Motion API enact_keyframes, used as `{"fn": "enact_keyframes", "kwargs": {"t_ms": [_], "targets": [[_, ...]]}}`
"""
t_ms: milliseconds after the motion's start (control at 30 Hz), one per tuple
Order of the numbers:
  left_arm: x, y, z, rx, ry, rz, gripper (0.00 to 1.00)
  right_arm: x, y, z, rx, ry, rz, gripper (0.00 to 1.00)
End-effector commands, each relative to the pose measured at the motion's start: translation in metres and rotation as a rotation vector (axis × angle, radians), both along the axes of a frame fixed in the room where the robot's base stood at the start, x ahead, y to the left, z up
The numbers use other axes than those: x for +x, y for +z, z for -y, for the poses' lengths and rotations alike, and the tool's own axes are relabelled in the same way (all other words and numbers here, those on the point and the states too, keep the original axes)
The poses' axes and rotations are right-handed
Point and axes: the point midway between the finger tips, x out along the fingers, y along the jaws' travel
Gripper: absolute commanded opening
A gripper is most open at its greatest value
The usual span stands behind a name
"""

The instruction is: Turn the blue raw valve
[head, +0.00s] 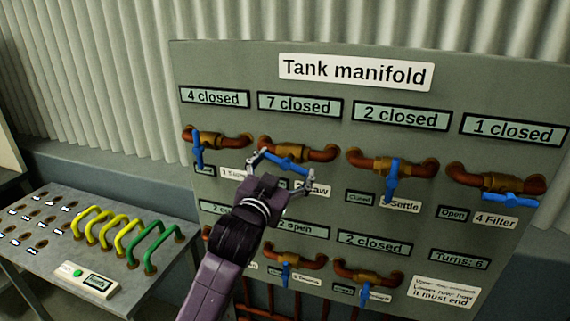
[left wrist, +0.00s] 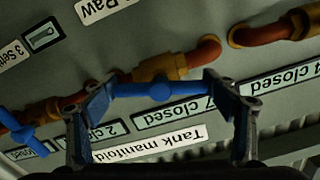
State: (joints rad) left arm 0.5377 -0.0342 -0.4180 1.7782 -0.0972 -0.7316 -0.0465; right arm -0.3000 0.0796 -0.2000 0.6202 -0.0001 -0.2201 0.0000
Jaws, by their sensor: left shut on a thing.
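The raw valve has a blue bar handle (head: 288,162) on a brass and copper pipe, under a "7 closed" display (head: 300,105). The handle lies nearly crosswise, tilted down to the right. My left gripper (head: 284,170) is shut on this handle, one finger at each end. In the left wrist view the blue handle (left wrist: 160,91) spans between the two fingers of the left gripper (left wrist: 162,100). The "Raw" label (head: 318,191) is partly hidden by my gripper, and the small status plate beside it is mostly hidden. My right gripper is not in view.
The grey panel (head: 225,62) titled "Tank manifold" carries neighbouring blue handles, including the settle handle (head: 392,180) and the filter handle (head: 505,198). Lower valves (head: 287,268) sit beneath. A "Turns: 6" display (head: 459,259) is lower right. A bench (head: 165,215) with yellow and green loops stands left.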

Motion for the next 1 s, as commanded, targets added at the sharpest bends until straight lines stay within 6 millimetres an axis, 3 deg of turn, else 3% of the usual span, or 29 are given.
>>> {"fn": "enact_keyframes", "kwargs": {"t_ms": [500,1000], "targets": [[0.0,0.001,0.001,-0.271,-0.001,-0.088,0.55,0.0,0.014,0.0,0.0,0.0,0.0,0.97],[0.0,0.0,0.001,-0.306,-0.001,-0.099,0.55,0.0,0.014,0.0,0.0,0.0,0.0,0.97]]}}
